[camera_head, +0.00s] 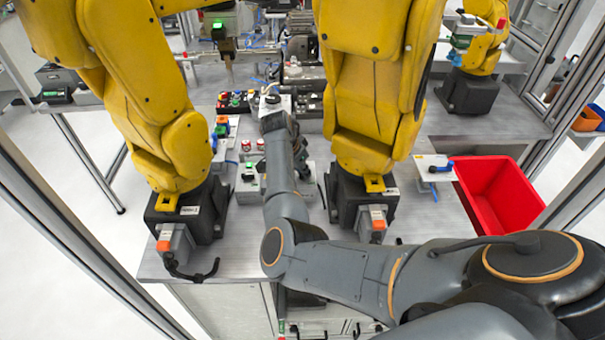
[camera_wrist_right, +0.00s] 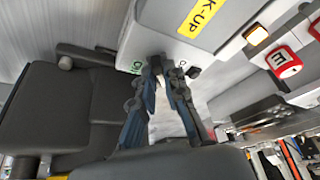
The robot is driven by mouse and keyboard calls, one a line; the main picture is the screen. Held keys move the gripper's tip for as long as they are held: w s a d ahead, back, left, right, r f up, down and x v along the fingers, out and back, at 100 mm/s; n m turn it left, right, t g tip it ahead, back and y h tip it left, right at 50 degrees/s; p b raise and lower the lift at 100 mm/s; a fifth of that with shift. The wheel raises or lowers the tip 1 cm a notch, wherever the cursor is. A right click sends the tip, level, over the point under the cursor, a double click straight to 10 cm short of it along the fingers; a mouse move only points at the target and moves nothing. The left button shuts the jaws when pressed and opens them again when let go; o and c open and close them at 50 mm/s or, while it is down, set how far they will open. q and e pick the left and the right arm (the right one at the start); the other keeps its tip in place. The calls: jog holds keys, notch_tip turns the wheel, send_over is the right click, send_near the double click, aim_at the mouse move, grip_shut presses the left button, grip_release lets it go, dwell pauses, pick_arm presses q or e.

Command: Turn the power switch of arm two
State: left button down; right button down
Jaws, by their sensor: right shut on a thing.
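My right arm reaches across the bench between two yellow robot arms in the head view. My right gripper (camera_head: 271,99) is at a small white box (camera_head: 264,108) near the middle of the bench. In the right wrist view, the gripper (camera_wrist_right: 162,68) has its fingertips together at the lower edge of a pale box (camera_wrist_right: 165,35) with a yellow label ending in "K-UP". Green lettering shows beside the fingertips. The gripper is shut on a small switch there, mostly hidden by the fingers. The left gripper is not in view.
One yellow arm (camera_head: 145,80) stands left of my arm and another (camera_head: 372,90) close on its right. A red bin (camera_head: 497,195) is at the right. Small control boxes with buttons stand on the bench.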

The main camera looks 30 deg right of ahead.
jog(key=m+b, duration=0.2)
jog(key=m+g+b, duration=0.1)
jog(key=m+b, duration=0.1)
jog(key=m+g+b, duration=0.1)
jog(key=m+b, duration=0.1)
jog(key=shift+w+d+f+b, duration=0.1)
jog(key=shift+w+f+b, duration=0.1)
jog(key=shift+f+b, duration=0.15)
jog(key=shift+r+m+g+b, duration=0.25)
jog(key=shift+m+g+b, duration=0.45)
jog(key=shift+m+b, duration=0.7)
jog(key=shift+y, duration=0.3)
jog(key=c, duration=1.4)
grip_release()
jog(key=shift+r, duration=0.2)
jog(key=v, duration=1.1)
jog(key=shift+w+r, duration=0.1)
jog(key=shift+r, duration=0.15)
